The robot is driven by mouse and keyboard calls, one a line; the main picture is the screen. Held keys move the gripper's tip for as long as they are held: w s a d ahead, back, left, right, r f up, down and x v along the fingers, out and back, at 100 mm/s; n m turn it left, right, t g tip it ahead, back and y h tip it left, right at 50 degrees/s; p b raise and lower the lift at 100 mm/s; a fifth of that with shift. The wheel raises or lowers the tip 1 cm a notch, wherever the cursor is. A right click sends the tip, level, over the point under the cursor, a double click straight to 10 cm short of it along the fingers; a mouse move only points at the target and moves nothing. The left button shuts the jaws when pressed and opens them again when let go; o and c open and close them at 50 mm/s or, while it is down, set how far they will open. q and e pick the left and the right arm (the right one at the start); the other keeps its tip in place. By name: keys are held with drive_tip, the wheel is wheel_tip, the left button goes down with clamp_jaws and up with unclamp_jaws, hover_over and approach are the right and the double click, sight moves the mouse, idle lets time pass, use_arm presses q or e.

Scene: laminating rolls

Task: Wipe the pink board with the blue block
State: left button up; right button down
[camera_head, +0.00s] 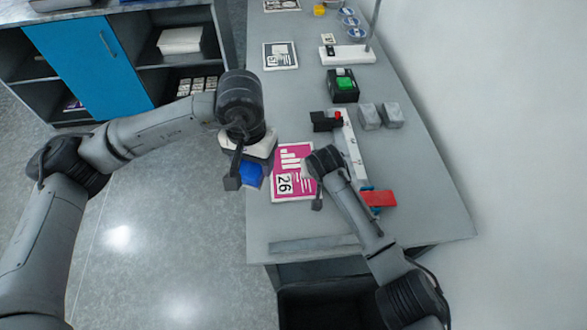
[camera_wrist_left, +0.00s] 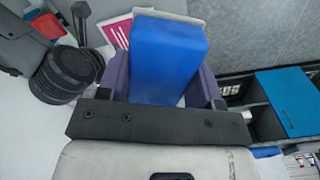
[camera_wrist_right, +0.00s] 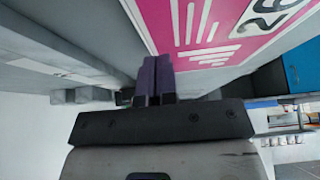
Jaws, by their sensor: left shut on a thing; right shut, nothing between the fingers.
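The pink board (camera_head: 296,186), with white bars and the number 26, lies on the grey table; it also shows in the right wrist view (camera_wrist_right: 215,25). My left gripper (camera_head: 245,180) is shut on the blue block (camera_head: 251,175), at the left edge of the board. The left wrist view shows the blue block (camera_wrist_left: 168,60) between its fingers. I cannot tell whether the block touches the board. My right gripper (camera_head: 317,200) is shut and empty at the right part of the board, and its fingers (camera_wrist_right: 155,80) are together in the right wrist view.
A white rail tool with a black end (camera_head: 325,121) and a red handle (camera_head: 378,198) lies right of the board. Two grey blocks (camera_head: 381,116) and a black box with a green top (camera_head: 343,86) stand farther back. A blue cabinet (camera_head: 92,62) is at left.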

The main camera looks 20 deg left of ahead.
use_arm(q)
drive_tip(key=shift+f, duration=0.2)
use_arm(e)
drive_tip(key=shift+f, duration=0.55)
idle(0.3)
use_arm(q)
drive_tip(key=shift+r, duration=0.15)
use_arm(e)
drive_tip(key=shift+r, duration=0.15)
use_arm(q)
wheel_tip(320, 180, up, 6)
drive_tip(key=p, duration=0.6)
drive_tip(key=shift+r, duration=0.1)
use_arm(e)
wheel_tip(320, 180, up, 6)
drive_tip(key=shift+f, duration=0.1)
use_arm(q)
wheel_tip(320, 180, up, 3)
drive_tip(key=p, duration=0.3)
use_arm(e)
drive_tip(key=v, duration=1.2)
